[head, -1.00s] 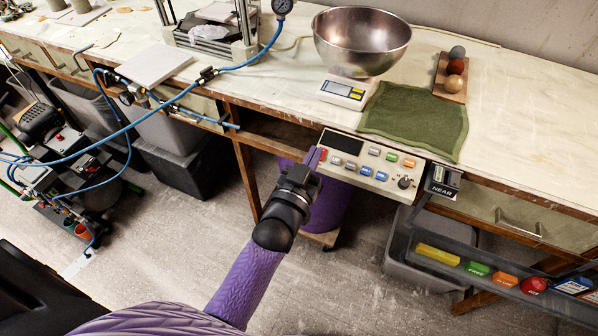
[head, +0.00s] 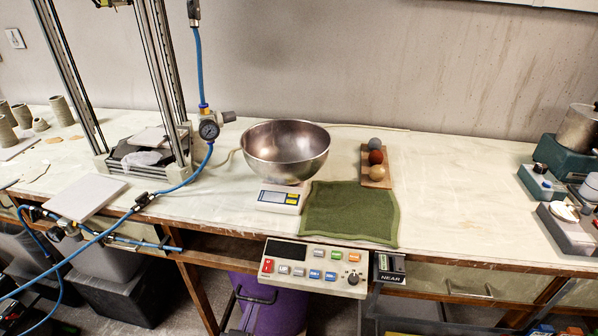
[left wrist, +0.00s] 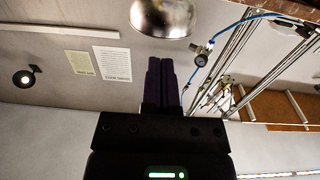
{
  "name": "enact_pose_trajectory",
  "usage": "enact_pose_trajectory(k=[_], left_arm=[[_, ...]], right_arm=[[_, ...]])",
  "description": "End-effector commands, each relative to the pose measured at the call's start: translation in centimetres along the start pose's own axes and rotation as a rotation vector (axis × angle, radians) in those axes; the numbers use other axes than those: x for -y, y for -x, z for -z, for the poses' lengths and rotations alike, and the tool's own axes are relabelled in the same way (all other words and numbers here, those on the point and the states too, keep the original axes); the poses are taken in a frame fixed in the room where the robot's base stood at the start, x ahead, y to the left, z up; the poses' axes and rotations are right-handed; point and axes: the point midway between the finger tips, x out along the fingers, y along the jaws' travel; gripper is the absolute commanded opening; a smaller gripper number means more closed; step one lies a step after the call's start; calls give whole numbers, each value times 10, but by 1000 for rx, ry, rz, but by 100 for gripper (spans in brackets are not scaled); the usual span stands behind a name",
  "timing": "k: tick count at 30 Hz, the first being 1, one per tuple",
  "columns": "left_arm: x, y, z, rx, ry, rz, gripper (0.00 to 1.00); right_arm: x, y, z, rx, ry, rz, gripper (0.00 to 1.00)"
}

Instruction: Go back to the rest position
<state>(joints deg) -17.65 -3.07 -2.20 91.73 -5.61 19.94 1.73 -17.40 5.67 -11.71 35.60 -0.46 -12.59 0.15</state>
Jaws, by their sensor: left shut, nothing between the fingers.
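My left gripper (left wrist: 160,62) shows in the left wrist view, its two dark purple fingers side by side, shut and empty. The fingers touch nothing that I can see. I cannot make out this gripper clearly in the head view. My right gripper is in neither view. The rest position itself has no visible mark.
The steel bowl (head: 285,150) sits on a scale (head: 281,199) beside a green cloth (head: 350,212) and a board with three balls (head: 376,157). The button panel (head: 315,269) juts from the bench front. A metal frame (head: 164,80) and blue hose (head: 98,238) stand left.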

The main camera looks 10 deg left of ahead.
Motion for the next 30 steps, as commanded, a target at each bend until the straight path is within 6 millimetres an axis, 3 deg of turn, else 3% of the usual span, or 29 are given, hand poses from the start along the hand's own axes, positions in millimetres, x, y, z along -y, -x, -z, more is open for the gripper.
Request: enact_pose_trajectory(k=[2,3,5,7,10,12,15,18,30], left_arm=[[-6,19,-59,202,-4,-30,0],[-9,37,-96,339,-9,-48,0],[-11,73,-151,554,-22,-73,0],[-8,126,-204,799,-45,-98,0],[3,209,-255,1115,-86,-120,0],[14,260,-274,1292,-114,-128,0],[27,311,-284,1464,-142,-130,0],[33,335,-287,1543,-157,-130,0],[34,338,-287,1554,-159,-130,0]], right_arm=[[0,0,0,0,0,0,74],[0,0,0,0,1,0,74],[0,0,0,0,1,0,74],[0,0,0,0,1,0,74],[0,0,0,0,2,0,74],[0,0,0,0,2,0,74],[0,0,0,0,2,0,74],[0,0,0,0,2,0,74],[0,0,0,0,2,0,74]])
